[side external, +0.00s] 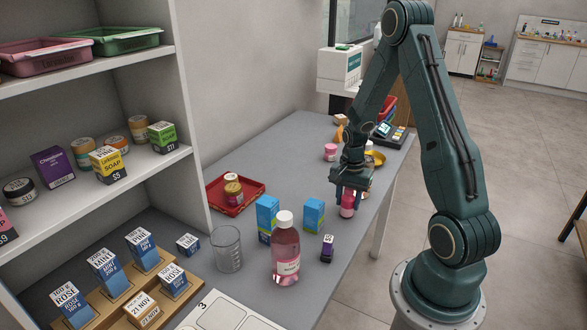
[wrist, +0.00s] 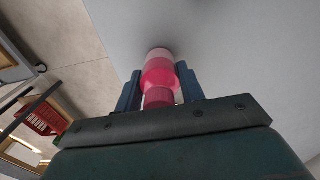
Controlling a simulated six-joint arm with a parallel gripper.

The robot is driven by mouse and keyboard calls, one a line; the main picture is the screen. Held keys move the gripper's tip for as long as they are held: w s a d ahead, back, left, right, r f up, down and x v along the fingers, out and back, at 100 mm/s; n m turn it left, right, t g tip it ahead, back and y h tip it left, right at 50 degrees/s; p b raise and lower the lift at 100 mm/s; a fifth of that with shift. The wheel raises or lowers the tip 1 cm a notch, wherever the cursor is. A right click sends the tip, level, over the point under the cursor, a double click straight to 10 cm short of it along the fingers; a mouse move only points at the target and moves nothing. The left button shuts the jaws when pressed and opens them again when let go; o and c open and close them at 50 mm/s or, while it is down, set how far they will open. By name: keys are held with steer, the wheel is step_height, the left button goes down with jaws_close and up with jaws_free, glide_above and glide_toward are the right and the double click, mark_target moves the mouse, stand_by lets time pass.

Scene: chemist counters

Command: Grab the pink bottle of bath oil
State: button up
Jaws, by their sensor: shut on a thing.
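My gripper (side external: 350,194) points down over the grey counter and is shut on a small pink bottle (side external: 347,209). In the wrist view the pink bottle (wrist: 158,74) sits between the two blue fingers (wrist: 160,88), its ribbed cap towards the palm. Its base is on or just above the counter; I cannot tell which. The fingers hide part of its sides. A larger pink bottle (side external: 286,257) with a white cap stands upright nearer the camera, apart from my gripper.
A red tray (side external: 225,205) holds jars. A pink-lidded jar (side external: 330,152) and a yellow dish (side external: 376,158) are behind. Shelves rise at left.

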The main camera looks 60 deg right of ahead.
step_height(320, 180, up, 20)
stand_by(0.7)
steer(key=shift+f, duration=0.1)
stand_by(0.4)
